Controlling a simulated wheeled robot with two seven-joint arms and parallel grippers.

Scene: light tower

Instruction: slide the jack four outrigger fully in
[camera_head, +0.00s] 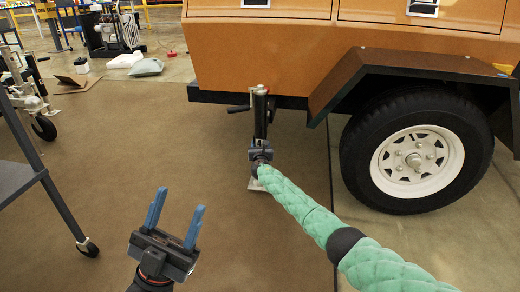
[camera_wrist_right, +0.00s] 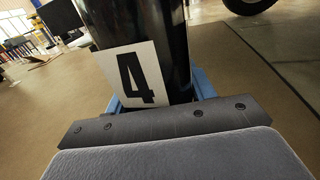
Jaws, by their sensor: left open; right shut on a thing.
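Jack four (camera_head: 261,112) is a black upright tube at the near corner of the orange trailer, with a crank handle (camera_head: 238,109) on its left and a pale foot plate (camera_head: 255,185) at floor level. In the right wrist view its black tube (camera_wrist_right: 150,28) carries a white label with a black 4. My right gripper (camera_head: 261,146) is shut on the lower part of this tube, a blue finger at each side. The outrigger's sliding part cannot be told apart clearly. My left gripper (camera_head: 178,200) is open and empty, low in front and to the left of the jack.
The trailer body (camera_head: 265,50) overhangs behind the jack, with a black fender and a tire (camera_head: 415,150) to the right. A grey wheeled cart (camera_head: 18,178) stands at the left edge. The brown floor (camera_head: 150,135) between cart and jack is clear.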

